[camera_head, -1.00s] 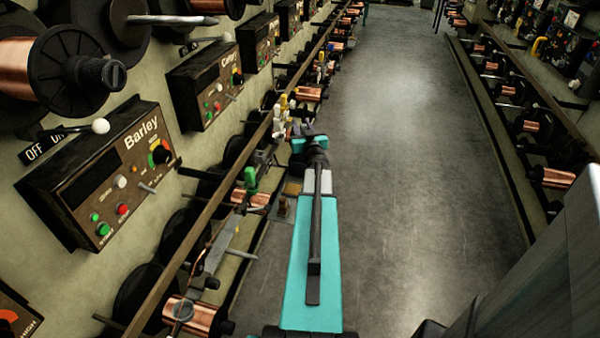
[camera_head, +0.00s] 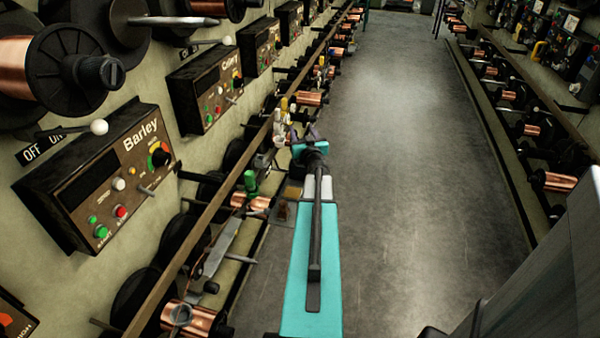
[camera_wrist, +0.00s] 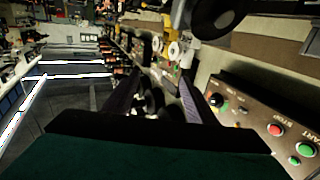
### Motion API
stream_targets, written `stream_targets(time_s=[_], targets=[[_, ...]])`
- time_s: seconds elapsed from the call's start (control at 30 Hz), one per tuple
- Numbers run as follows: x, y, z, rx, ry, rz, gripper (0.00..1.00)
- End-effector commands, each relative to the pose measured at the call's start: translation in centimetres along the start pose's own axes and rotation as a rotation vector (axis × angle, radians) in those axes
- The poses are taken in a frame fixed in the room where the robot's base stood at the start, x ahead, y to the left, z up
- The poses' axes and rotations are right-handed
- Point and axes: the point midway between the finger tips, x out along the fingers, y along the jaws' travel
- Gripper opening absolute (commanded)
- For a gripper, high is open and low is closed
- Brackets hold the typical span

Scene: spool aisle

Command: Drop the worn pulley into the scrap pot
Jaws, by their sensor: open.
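My gripper (camera_head: 304,135) is at the end of my teal arm, beside the rail of the left-hand machine row. In the wrist view my gripper (camera_wrist: 163,76) has its two dark fingers spread apart, with nothing held between them. Small white and yellow guide parts (camera_head: 281,122) stand on the rail just left of my gripper; I cannot tell whether the worn pulley is among them. A small brownish container-like thing (camera_head: 282,211) sits low beside my forearm; I cannot tell whether it is the scrap pot.
The Barley control box (camera_head: 125,180) is on the left wall, with the rail (camera_head: 215,222) and copper spools (camera_head: 192,318) below it. A green part (camera_head: 250,182) stands on the rail. The aisle floor (camera_head: 410,180) right of my arm is clear. Another spool row (camera_head: 530,130) lines the right side.

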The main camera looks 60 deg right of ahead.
Motion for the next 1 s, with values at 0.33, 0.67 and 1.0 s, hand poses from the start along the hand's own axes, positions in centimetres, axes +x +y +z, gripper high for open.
stream_targets(time_s=[0.33, 0.67, 1.0], targets=[[-1.2, 0.0, -0.1, 0.0, 0.0, 0.0, 0.51], [-4.4, 0.0, 0.0, 0.0, -0.001, 0.001, 0.51], [-7.9, 0.1, -0.1, 0.0, 0.0, 0.0, 0.51]])
